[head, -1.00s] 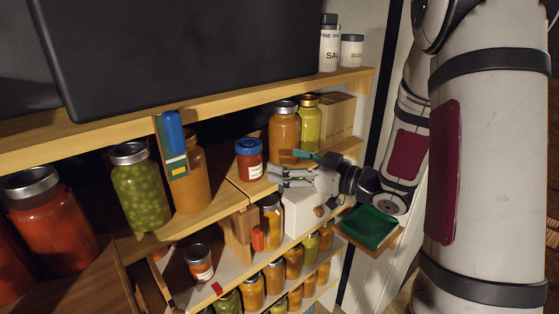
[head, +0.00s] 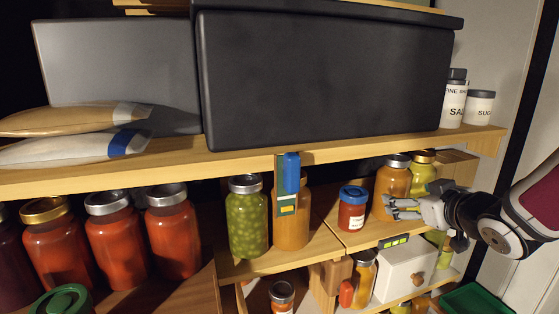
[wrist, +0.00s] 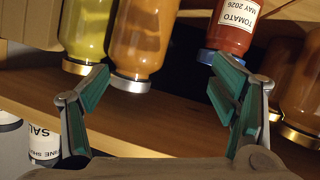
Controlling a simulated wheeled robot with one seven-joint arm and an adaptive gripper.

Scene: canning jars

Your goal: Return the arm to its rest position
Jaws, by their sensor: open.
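My gripper (head: 403,208) is at the right of the shelves in the head view, with my arm coming in from the right edge. In the wrist view my gripper (wrist: 158,100) shows its two green-padded fingers spread apart with nothing between them. Beyond the fingers stand an orange jar (wrist: 145,35), a yellow-green jar (wrist: 88,30) and a small jar with a blue lid labelled tomato (wrist: 232,25). In the head view the blue-lidded jar (head: 352,210) stands left of my gripper, and the orange jar (head: 391,185) stands close behind it.
A wooden upper shelf (head: 330,147) carries a large black box (head: 320,80) and salt (head: 454,105) and sugar (head: 480,107) canisters. A white drawer box (head: 400,275) and a green tray (head: 475,300) lie below my gripper. A green jar (head: 247,217) and several red jars stand left.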

